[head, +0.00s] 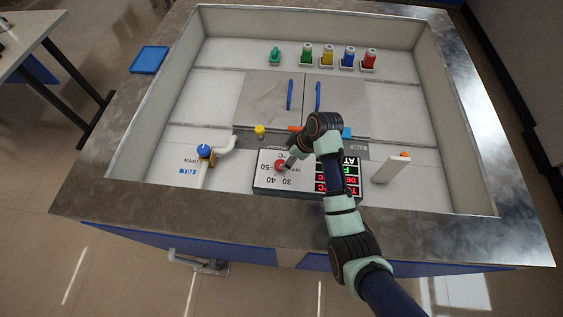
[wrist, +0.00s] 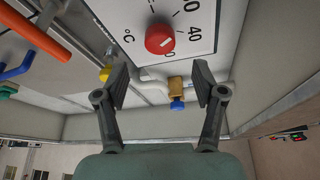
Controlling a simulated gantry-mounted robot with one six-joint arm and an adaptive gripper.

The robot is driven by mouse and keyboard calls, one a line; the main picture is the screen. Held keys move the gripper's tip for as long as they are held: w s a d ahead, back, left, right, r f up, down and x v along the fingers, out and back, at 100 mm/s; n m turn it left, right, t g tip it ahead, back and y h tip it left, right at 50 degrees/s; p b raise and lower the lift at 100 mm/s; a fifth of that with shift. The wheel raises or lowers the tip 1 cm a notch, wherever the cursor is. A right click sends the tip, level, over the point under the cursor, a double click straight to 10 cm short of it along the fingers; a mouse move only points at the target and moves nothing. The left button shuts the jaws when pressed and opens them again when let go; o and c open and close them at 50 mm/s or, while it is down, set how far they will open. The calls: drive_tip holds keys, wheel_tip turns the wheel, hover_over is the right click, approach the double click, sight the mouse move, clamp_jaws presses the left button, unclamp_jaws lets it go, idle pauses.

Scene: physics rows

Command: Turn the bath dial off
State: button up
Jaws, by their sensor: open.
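The bath dial is a red round knob (wrist: 159,40) with a white pointer mark, on a white face printed with °C and temperature numbers. In the head view the knob (head: 280,168) sits on the left part of the control panel (head: 262,183), beside red and green lit readouts. My gripper (wrist: 158,78) is open and empty. In the wrist view its two fingers stand apart, one to each side below the knob, with no visible contact. In the head view my gripper (head: 290,160) is close to the knob and partly covers the panel. Which setting the pointer marks is unclear.
A blue-handled valve (head: 204,151) with a white pipe stands left of the panel. A yellow knob (head: 259,131) and orange bar (head: 294,128) lie behind it. A white upright block (head: 391,168) stands right. Several coloured bottles (head: 348,57) line the back.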

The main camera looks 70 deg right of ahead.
sight(281, 163)
drive_tip(key=b+x, duration=0.1)
drive_tip(key=x, duration=0.6)
drive_tip(key=c, duration=1.1)
drive_tip(key=shift+c, duration=0.2)
drive_tip(key=shift+n, duration=0.4)
drive_tip(key=n+y+b, duration=0.1)
drive_tip(key=n, duration=0.1)
drive_tip(key=n+y+b, duration=0.1)
drive_tip(key=n+b, duration=0.1)
drive_tip(key=n, duration=0.1)
drive_tip(key=shift+w+d+f+n, duration=0.1)
drive_tip(key=shift+d+n, duration=0.05)
drive_tip(key=shift+n, duration=0.15)
drive_tip(key=n+g+y+b, duration=0.1)
drive_tip(key=n+b, duration=0.1)
drive_tip(key=n, duration=0.1)
drive_tip(key=shift+b, duration=0.3)
drive_tip(key=shift+n+g+y+b, duration=0.5)
drive_tip(key=shift+n+b, duration=0.3)
drive_tip(key=shift+n, duration=0.4)
